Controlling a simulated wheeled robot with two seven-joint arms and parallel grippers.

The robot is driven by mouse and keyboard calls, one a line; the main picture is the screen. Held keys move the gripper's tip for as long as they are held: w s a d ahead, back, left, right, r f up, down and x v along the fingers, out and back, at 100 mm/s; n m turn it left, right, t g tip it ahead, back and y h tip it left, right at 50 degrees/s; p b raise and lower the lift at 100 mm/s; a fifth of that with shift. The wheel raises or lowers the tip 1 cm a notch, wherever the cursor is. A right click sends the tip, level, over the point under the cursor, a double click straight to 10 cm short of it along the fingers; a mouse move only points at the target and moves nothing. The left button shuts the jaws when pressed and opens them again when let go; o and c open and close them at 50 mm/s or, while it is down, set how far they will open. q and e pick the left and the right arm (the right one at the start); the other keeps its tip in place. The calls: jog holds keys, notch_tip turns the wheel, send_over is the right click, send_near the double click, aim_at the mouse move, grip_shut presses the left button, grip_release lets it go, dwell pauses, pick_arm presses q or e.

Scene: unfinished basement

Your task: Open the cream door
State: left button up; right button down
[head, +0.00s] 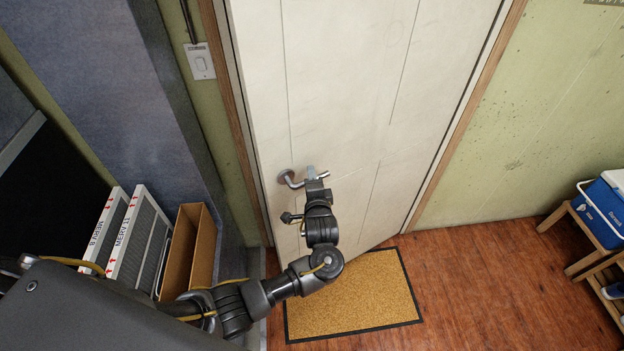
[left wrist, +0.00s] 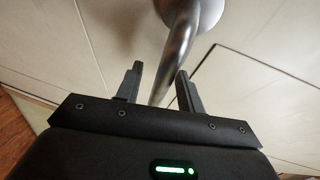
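The cream door (head: 345,95) fills the middle of the head view and looks shut in its wooden frame. Its metal lever handle (head: 288,178) is on the door's left side, with a round base. My left gripper (head: 315,174) is at the lever and hides part of it. In the left wrist view, the lever (left wrist: 178,45) runs down between the two fingers of the open gripper (left wrist: 160,88). A gap shows between the lever and each finger, and I see no grip on it. My right gripper is not in view.
A cork-coloured mat (head: 350,300) with a dark border lies before the door. A blue cooler (head: 602,208) sits on a wooden rack at the right. The wooden floor (head: 480,270) between is clear.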

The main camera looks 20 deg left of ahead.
pick_arm(q)
jog(key=b+v, duration=0.1)
jog(key=v, duration=0.9)
jog(key=shift+s, duration=0.4)
jog(key=shift+d+r, duration=0.1)
jog(key=shift+r, duration=0.05)
